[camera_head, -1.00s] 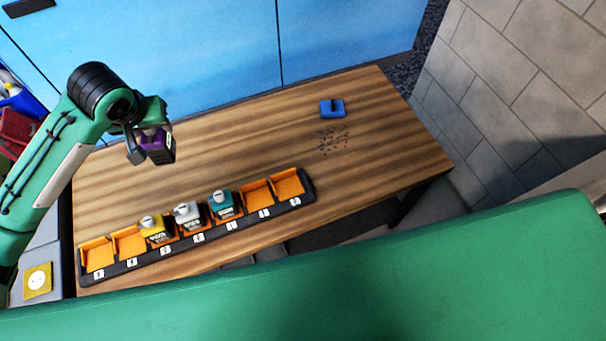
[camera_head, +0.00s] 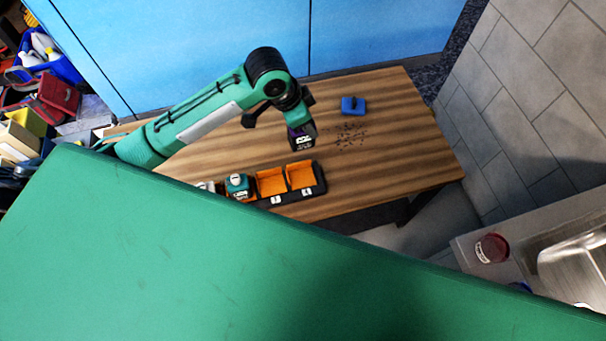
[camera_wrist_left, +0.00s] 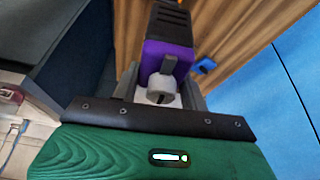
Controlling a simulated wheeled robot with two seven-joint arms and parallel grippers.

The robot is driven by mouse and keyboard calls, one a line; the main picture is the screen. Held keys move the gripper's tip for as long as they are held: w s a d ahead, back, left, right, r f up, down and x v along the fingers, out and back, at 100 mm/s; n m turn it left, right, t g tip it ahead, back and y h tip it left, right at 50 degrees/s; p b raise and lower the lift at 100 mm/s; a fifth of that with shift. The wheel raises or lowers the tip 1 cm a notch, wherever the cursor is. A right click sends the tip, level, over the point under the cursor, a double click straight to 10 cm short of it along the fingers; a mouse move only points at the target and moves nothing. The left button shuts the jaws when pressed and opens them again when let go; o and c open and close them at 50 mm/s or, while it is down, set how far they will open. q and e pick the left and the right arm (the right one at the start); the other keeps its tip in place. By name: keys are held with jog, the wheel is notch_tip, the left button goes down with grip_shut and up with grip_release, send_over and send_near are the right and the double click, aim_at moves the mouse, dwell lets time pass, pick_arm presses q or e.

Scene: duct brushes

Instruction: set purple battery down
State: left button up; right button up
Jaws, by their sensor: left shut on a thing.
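The purple battery (camera_head: 302,138), dark at its lower end, hangs from my left gripper (camera_head: 288,119). It appears to be over the table, behind the right end of the charging rack. In the left wrist view the purple battery (camera_wrist_left: 168,50) sits between the two fingers of the left gripper (camera_wrist_left: 160,90), which is shut on it. The rack (camera_head: 321,186) shows two empty orange bays at its right end, the left one (camera_head: 271,181) and the right one (camera_head: 300,174). A teal battery (camera_head: 237,182) sits in the bay beside them. The rack's left part is hidden. My right gripper is out of view.
A blue block-like tool (camera_head: 353,105) lies on the wooden table (camera_head: 400,140) at the back right, beside scattered dark bits (camera_head: 350,133). A grey battery (camera_head: 208,186) is partly hidden left of the teal one. The table's right side is clear.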

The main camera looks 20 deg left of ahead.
pick_arm(q)
jog(key=shift+s+d+f+m, duration=0.1)
jog(key=shift+s+d+m, duration=0.05)
jog(key=shift+m, duration=0.15)
jog(key=shift+f+p, duration=0.65)
jog(key=shift+f, duration=9.3)
jog(key=shift+f, duration=0.1)
jog(key=o, duration=1.3)
